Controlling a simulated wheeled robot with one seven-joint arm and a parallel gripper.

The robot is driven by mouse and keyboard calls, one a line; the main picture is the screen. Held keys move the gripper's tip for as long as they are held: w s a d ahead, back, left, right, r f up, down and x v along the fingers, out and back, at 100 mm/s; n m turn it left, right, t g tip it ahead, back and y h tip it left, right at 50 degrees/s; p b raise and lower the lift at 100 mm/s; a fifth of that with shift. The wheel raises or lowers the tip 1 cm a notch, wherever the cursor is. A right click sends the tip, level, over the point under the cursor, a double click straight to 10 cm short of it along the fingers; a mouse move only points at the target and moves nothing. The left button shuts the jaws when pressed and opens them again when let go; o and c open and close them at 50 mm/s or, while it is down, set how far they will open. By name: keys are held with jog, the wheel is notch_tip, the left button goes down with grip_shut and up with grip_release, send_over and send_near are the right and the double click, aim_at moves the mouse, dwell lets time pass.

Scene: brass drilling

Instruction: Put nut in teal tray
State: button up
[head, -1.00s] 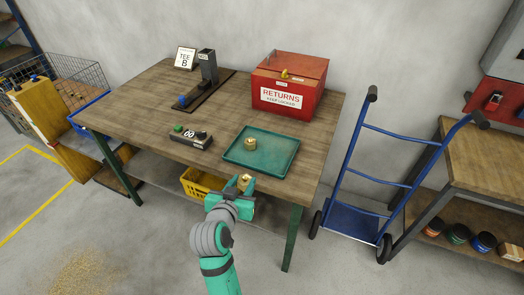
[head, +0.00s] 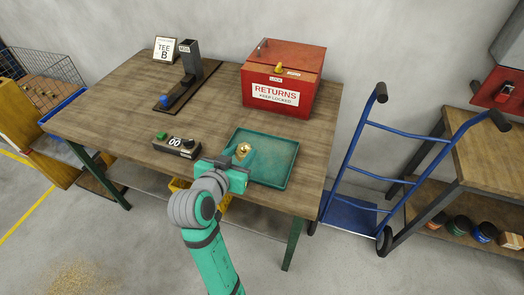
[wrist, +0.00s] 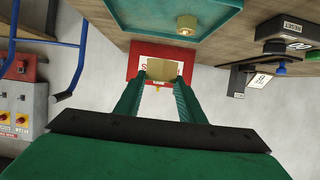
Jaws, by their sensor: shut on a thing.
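My gripper (head: 240,158) is shut on a brass nut (head: 243,149). In the wrist view the held nut (wrist: 162,70) sits between the two green fingertips (wrist: 160,82). In the head view my gripper and the nut appear over the left part of the teal tray (head: 276,160), which lies on the wooden table; the exact height is hard to tell. A second brass nut (wrist: 187,25) rests in the tray in the wrist view, where the picture is upside down. In the head view I cannot clearly separate that second nut from the held one.
A red returns box (head: 285,85) stands behind the tray. A black counter box (head: 176,147) with a green button is left of it. A dark stand (head: 187,80) and a sign (head: 165,49) are farther back. A blue hand truck (head: 358,190) stands right of the table (head: 120,110).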

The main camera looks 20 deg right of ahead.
jog(key=w+d+f, duration=0.4)
jog(key=d, duration=0.4)
send_over(273, 165)
jog(key=f, duration=0.5)
jog(key=shift+s+a, duration=0.1)
jog(key=shift+a, duration=0.15)
jog(key=shift+d+f, duration=0.2)
jog(key=shift+f, duration=1.55)
jog(key=shift+f, duration=0.1)
jog(key=o, duration=1.4)
jog(key=shift+f, duration=0.1)
jog(key=shift+c, duration=0.2)
jog(key=v, duration=1.2)
